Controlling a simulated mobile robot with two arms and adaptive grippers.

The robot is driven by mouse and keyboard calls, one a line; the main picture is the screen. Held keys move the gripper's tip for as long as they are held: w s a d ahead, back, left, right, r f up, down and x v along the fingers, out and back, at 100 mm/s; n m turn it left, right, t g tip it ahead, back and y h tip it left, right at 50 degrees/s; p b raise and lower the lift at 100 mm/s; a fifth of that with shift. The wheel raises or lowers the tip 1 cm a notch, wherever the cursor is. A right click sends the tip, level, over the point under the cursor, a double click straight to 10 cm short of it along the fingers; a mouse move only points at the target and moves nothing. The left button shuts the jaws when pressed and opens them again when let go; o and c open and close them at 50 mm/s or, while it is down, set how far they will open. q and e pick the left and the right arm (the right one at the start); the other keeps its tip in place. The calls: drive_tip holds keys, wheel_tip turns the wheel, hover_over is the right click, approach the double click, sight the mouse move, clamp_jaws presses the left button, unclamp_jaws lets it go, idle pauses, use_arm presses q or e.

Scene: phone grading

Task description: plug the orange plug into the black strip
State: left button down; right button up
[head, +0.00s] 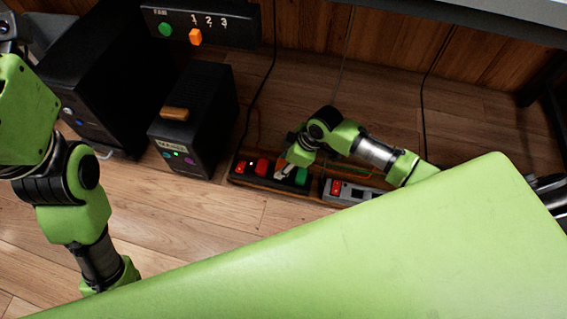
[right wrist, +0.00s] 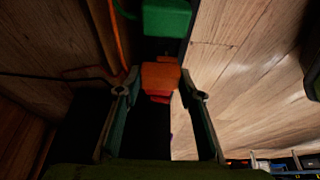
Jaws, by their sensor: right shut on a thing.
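The black strip (head: 234,180) lies on the floor, with red parts (head: 262,167) near its left end and a green plug (head: 301,176) to the right. My right gripper (head: 287,171) is over the strip between them, pointing down. In the right wrist view, my right gripper (right wrist: 160,88) is shut on the orange plug (right wrist: 160,76), which sits between the fingertips over the dark strip. The green plug (right wrist: 166,18) is just beyond it, and a red part (right wrist: 158,98) shows below it. Whether the plug is seated is hidden. My left gripper is out of view.
A grey strip (head: 366,191) with a red switch lies right of the black strip. A black box (head: 217,110) with an orange handle stands to the left. An orange cord (right wrist: 117,40) and dark cables run close by. Wooden floor at the front left is clear.

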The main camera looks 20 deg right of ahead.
drive_tip(key=shift+f+b, duration=0.5)
drive_tip(key=shift+f, duration=1.1)
idle(0.4)
drive_tip(key=o, duration=1.2)
drive_tip(key=shift+o, duration=0.2)
drive_tip(key=shift+r, duration=0.1)
drive_tip(key=v, duration=1.2)
